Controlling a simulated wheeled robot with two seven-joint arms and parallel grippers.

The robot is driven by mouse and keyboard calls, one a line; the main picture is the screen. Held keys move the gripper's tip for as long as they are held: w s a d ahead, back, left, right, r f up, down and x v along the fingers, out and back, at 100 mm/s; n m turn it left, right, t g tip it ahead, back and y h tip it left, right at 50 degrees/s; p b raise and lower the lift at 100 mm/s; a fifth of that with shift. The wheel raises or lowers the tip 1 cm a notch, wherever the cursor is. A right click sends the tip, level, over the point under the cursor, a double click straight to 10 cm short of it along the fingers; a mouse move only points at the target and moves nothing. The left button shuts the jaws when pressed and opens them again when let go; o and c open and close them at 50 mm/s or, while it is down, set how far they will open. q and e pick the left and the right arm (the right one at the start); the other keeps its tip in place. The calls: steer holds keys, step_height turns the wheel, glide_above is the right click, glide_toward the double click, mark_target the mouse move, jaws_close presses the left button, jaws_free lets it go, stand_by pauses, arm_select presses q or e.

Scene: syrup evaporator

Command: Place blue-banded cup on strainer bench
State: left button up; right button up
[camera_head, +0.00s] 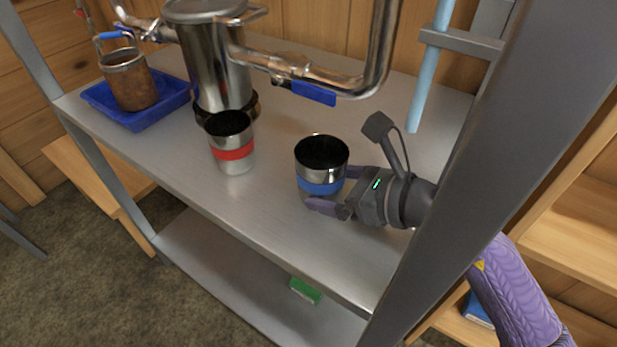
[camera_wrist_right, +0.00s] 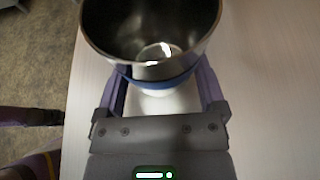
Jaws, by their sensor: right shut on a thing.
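The blue-banded cup (camera_head: 321,158) is a steel cup with a dark inside and a blue band. It is upright over the metal bench (camera_head: 265,200), at the right part of its top; whether it touches the surface I cannot tell. My right gripper (camera_head: 333,190) is shut on the cup from the right, its purple fingers on either side low on the cup. In the right wrist view the cup (camera_wrist_right: 152,35) sits between the fingers, its open top facing up and the blue band partly hidden. My left gripper is not in the head view.
A red-banded cup (camera_head: 232,150) stands left of the blue-banded one. Behind it is a steel vessel (camera_head: 212,60) with a pipe and blue-handled valve (camera_head: 312,93). A blue tray (camera_head: 170,98) holds a rusty pail (camera_head: 130,85). A dark upright post (camera_head: 470,150) crosses in front of my right arm.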

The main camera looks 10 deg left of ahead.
mark_target(389, 240)
steer(key=a, duration=0.3)
steer(key=shift+w+a, duration=0.1)
steer(key=shift+a, duration=0.3)
steer(key=shift+a+f+b, duration=0.15)
steer(key=shift+f+b, duration=0.35)
steer(key=shift+b, duration=0.1)
steer(key=shift+r, duration=0.2)
steer(key=o, duration=1)
steer(key=shift+f, duration=0.1)
steer(key=shift+c, duration=0.2)
steer(key=shift+d+r+p, duration=0.3)
steer(key=shift+d+p, duration=0.05)
steer(key=s+d, duration=0.1)
steer(key=d, duration=0.3)
steer(key=s+d+p, duration=0.1)
steer(key=s+d, duration=0.1)
steer(key=d, duration=0.2)
steer(key=s+d+p, duration=0.1)
steer(key=d, duration=0.3)
steer(key=shift+s, duration=0.3)
